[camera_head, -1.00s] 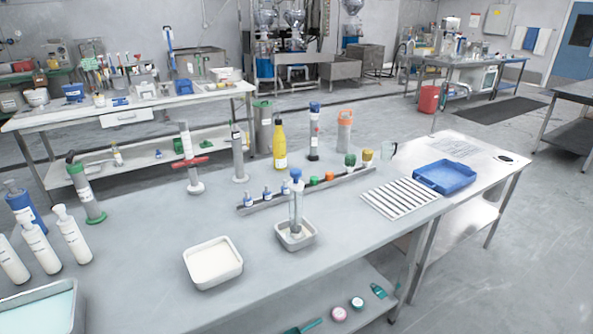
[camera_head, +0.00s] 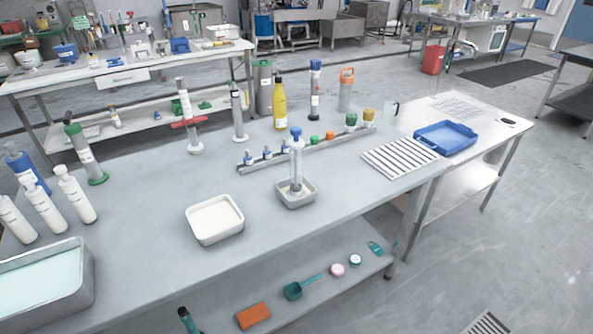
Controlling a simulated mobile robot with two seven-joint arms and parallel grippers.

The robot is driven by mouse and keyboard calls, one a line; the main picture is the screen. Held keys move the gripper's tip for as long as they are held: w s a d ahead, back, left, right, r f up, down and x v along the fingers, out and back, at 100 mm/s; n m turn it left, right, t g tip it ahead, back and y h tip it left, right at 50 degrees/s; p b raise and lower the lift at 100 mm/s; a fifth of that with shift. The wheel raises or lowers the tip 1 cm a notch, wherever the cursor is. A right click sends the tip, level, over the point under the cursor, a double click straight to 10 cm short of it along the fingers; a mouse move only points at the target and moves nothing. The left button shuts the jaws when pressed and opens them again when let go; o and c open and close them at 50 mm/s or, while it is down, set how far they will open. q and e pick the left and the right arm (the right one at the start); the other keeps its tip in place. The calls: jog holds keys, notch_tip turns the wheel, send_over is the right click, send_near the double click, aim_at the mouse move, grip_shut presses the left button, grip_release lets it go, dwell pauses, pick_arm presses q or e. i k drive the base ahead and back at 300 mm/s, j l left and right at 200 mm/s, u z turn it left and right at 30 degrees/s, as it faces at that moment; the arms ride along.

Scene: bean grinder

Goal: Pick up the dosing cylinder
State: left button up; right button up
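A clear cylinder with a blue top (camera_head: 296,160) stands upright in a small square tray (camera_head: 311,196) near the middle of the steel table (camera_head: 150,235). It looks like the dosing cylinder, though I see no label that confirms it. Other tall cylinders stand behind it: a grey one with a red cross-handle (camera_head: 187,110), a slim grey one (camera_head: 238,112), a dark one with a blue cap (camera_head: 315,90) and one with an orange top (camera_head: 346,90). A green-based cylinder (camera_head: 84,155) stands at the left. Neither of my grippers is in view.
A white-filled tray (camera_head: 215,219) sits left of the cylinder. A rail with small capped bottles (camera_head: 340,137) runs behind it. White bottles (camera_head: 75,195) and a large tray of pale liquid (camera_head: 40,283) are at the left. A ribbed panel (camera_head: 399,158) and blue tray (camera_head: 445,139) lie right.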

aim_at(295, 149)
jog(key=i+l+u, duration=0.1)
jog(key=l, duration=0.35)
jog(key=i+l+u, duration=0.1)
jog(key=i+l, duration=0.15)
jog(key=l, duration=0.2)
jog(key=i+l+u, duration=0.15)
jog(key=l, duration=0.35)
jog(key=i+l+u, duration=0.1)
jog(key=l, duration=0.4)
jog(key=i+l+u, duration=0.1)
jog(key=l, duration=0.4)
